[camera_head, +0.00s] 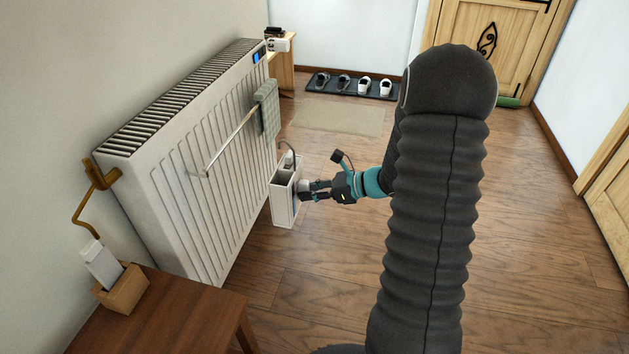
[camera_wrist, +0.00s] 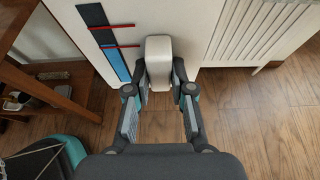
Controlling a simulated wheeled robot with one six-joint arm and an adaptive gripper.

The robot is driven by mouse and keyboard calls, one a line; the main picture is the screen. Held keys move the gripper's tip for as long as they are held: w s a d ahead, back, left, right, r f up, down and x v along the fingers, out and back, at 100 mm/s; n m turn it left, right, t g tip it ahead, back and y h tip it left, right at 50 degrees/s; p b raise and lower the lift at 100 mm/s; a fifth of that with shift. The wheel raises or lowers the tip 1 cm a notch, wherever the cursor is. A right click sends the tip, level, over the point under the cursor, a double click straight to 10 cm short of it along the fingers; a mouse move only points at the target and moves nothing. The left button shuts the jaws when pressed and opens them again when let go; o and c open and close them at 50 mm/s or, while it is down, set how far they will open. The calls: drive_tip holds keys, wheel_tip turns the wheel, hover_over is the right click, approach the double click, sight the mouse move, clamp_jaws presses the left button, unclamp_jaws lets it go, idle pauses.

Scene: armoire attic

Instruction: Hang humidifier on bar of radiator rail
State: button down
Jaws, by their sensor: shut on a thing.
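The humidifier (camera_head: 285,203) is a white, open-topped box with a curved grey hook at its top. It is upright beside the radiator's far end, below and right of the rail in the head view. The hook appears apart from the bar (camera_head: 232,141). My gripper (camera_head: 305,190) is shut on the humidifier's protruding white grip (camera_wrist: 159,62). In the wrist view, the humidifier's white front (camera_wrist: 184,22) with a blue strip and red marks fills the top middle. I cannot tell whether its base touches the floor. The rail is mounted on the white radiator (camera_head: 190,150).
A grey-green towel (camera_head: 267,109) hangs at the bar's far end. The bar's near part is bare. A wooden table (camera_head: 175,315) with a small box stands in front. A bench (camera_head: 282,75), shoe mat (camera_head: 352,86) and rug (camera_head: 335,117) lie beyond. The floor at right is clear.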

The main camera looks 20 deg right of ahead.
drive_tip(key=shift+w+a, duration=0.65)
drive_tip(key=shift+a, duration=0.15)
drive_tip(key=r+b+x, duration=0.2)
drive_tip(key=x, duration=1.1)
drive_tip(key=shift+w+a+b, duration=0.3)
drive_tip(key=shift+w+a, duration=0.2)
drive_tip(key=shift+a, duration=0.2)
idle(0.4)
drive_tip(key=shift+r, duration=0.1)
drive_tip(key=c, duration=0.9)
unclamp_jaws()
